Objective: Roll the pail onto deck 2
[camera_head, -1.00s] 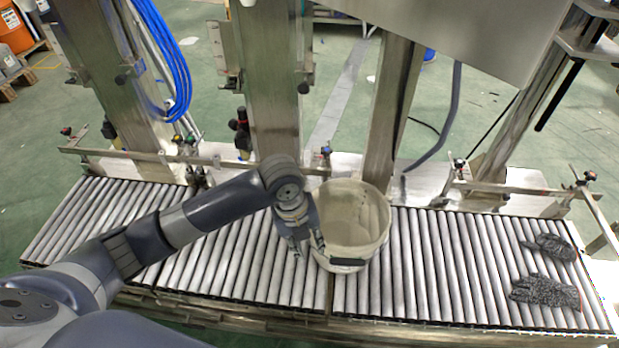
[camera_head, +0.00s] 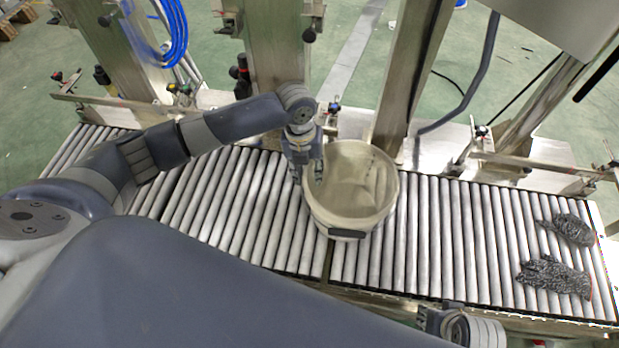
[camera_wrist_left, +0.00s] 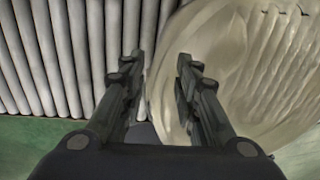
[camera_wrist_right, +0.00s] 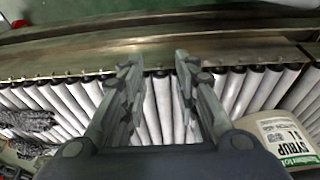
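The pail (camera_head: 357,215) is a beige, open-topped bucket standing upright on the roller conveyor, close to a seam between roller sections. My left gripper (camera_head: 308,180) is at the pail's left rim, fingers apart. In the left wrist view, the open fingers (camera_wrist_left: 160,60) lie either side of the pail's edge (camera_wrist_left: 225,60), one over rollers, one over the pail; contact cannot be told. My right gripper (camera_wrist_right: 158,65) is open and empty above rollers, with the pail's "SYRUP" label (camera_wrist_right: 290,140) at its right. Which section is deck 2 is not marked.
Two grey gloves (camera_head: 553,277) lie on the right rollers. Metal posts (camera_head: 410,80) and a guide rail (camera_head: 540,168) stand behind the conveyor. Rollers between pail and gloves (camera_head: 455,235) are clear.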

